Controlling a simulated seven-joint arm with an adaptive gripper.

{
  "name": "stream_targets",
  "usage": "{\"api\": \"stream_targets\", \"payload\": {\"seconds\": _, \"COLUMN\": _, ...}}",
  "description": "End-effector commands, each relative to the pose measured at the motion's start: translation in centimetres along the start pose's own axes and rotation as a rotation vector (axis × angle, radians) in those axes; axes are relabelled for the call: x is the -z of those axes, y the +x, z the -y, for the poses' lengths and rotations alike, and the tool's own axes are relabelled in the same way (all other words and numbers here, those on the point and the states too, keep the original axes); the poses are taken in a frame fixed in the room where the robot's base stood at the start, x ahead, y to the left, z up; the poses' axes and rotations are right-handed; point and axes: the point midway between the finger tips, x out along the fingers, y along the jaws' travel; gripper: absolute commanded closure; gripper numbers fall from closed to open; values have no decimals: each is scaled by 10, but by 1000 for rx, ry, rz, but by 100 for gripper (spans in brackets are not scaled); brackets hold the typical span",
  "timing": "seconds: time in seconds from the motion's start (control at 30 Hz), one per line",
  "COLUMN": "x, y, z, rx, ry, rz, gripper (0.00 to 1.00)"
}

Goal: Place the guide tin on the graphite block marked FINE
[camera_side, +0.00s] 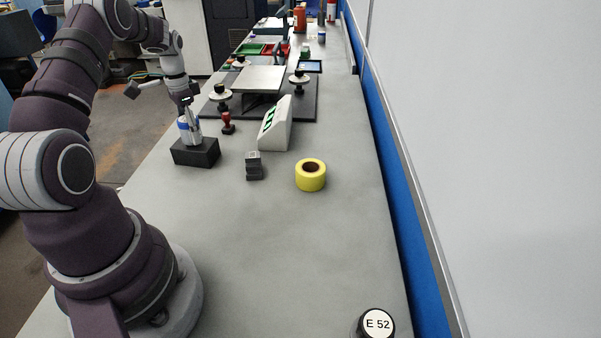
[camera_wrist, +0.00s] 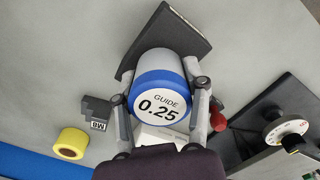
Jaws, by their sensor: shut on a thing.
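The guide tin (camera_side: 189,130) is white and blue, and its lid reads "GUIDE 0.25" in the wrist view (camera_wrist: 157,103). My gripper (camera_side: 188,115) is shut on its sides, one finger on each side in the wrist view (camera_wrist: 158,100). The tin is over a dark block (camera_side: 195,153), which also shows behind it in the wrist view (camera_wrist: 190,42). The tin's base appears at the block's top face; I cannot tell whether they touch. No FINE marking is readable on the block.
A small grey notched block (camera_side: 254,166) and a yellow tape roll (camera_side: 311,175) stand to the right. A white wedge-shaped console (camera_side: 275,125) and a red-handled stamp (camera_side: 227,123) are close by. A dark plate with a platform (camera_side: 258,80) and knobs lies beyond.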

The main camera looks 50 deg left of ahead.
Motion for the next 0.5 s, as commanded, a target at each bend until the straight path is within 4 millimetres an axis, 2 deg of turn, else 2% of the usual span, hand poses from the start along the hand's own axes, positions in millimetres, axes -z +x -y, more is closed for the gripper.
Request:
{"api": "stream_targets", "payload": {"seconds": 0.37, "x": 0, "y": 7, "z": 0, "rx": 1, "ry": 1, "rz": -1, "gripper": 94}}
{"api": "stream_targets", "payload": {"seconds": 0.4, "x": 0, "y": 7, "z": 0, "rx": 1, "ry": 1, "rz": -1, "gripper": 50}}
{"api": "stream_targets", "payload": {"seconds": 0.5, "x": 0, "y": 6, "z": 0, "rx": 2, "ry": 1, "rz": -1, "gripper": 37}}
